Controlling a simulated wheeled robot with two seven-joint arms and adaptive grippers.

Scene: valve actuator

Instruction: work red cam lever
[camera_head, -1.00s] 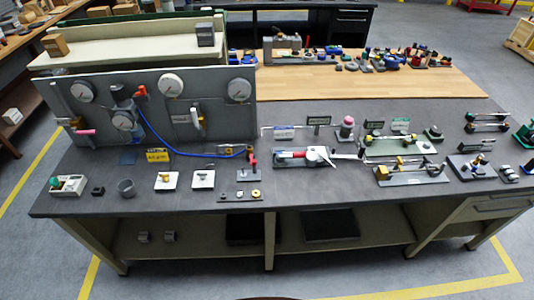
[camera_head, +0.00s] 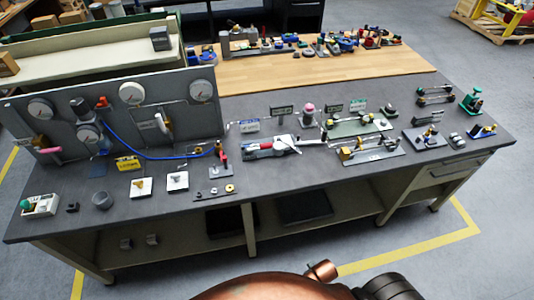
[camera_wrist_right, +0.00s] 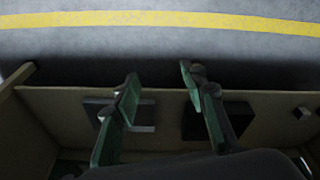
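A red upright lever (camera_head: 220,152) stands on a small grey plate by the right end of the blue hose on the bench. To its right, a white and grey clamp-like fixture (camera_head: 282,147) carries a red sleeve. I cannot tell for sure which is the red cam lever. Neither gripper shows in the head view. My right gripper (camera_wrist_right: 159,74) shows in the right wrist view with its two green fingers wide apart and nothing between them. It is apart from both red parts, with the bench's lower shelf behind it.
The dark bench top (camera_head: 290,177) is crowded with small fixtures. A grey panel with gauges (camera_head: 120,115) stands at its left. Dark boxes lie on the lower shelf (camera_wrist_right: 65,115). Open floor with a yellow line (camera_head: 410,252) runs along the bench front.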

